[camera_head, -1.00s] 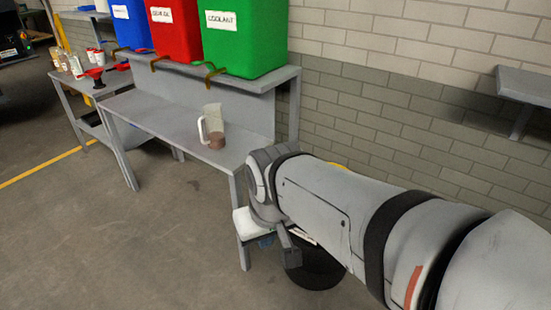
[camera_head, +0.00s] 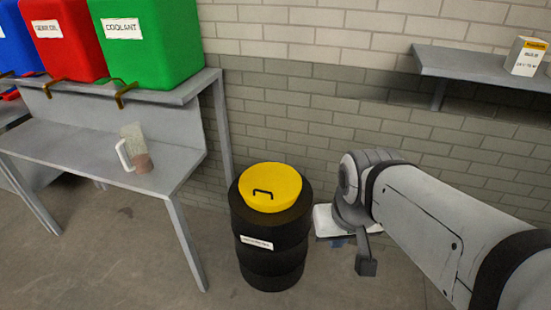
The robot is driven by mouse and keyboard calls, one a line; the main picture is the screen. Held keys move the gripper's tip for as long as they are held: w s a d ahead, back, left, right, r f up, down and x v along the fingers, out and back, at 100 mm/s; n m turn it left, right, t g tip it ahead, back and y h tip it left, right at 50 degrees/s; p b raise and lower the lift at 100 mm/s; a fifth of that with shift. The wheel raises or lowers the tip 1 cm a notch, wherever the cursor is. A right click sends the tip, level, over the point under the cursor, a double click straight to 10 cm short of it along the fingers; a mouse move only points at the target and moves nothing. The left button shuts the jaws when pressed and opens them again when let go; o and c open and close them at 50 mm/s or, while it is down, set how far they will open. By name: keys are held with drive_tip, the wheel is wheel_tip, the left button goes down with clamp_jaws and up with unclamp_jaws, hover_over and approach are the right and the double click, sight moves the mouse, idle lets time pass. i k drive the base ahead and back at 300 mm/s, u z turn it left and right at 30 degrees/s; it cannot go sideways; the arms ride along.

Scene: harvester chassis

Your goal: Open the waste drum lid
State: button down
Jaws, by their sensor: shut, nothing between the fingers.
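The waste drum (camera_head: 270,265) is a black ribbed barrel with a white label, upright on the floor at the centre of the head view. Its yellow lid (camera_head: 283,198) is on top and closed, with a small dark handle (camera_head: 263,193) on its left part. My gripper (camera_head: 366,264) is to the right of the drum and apart from it, pointing down. It is shut and empty. My wrist partly hides the gripper, so its fingers show poorly.
A grey workbench (camera_head: 85,155) stands left of the drum, with a clear jug (camera_head: 134,150) on it. Green (camera_head: 155,45) and red (camera_head: 68,40) containers sit on its upper shelf. A wall shelf (camera_head: 460,75) holds a small box (camera_head: 525,56). Brick wall is behind the drum.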

sight(266, 184)
drive_tip(key=i, duration=1)
drive_tip(key=z, duration=0.05)
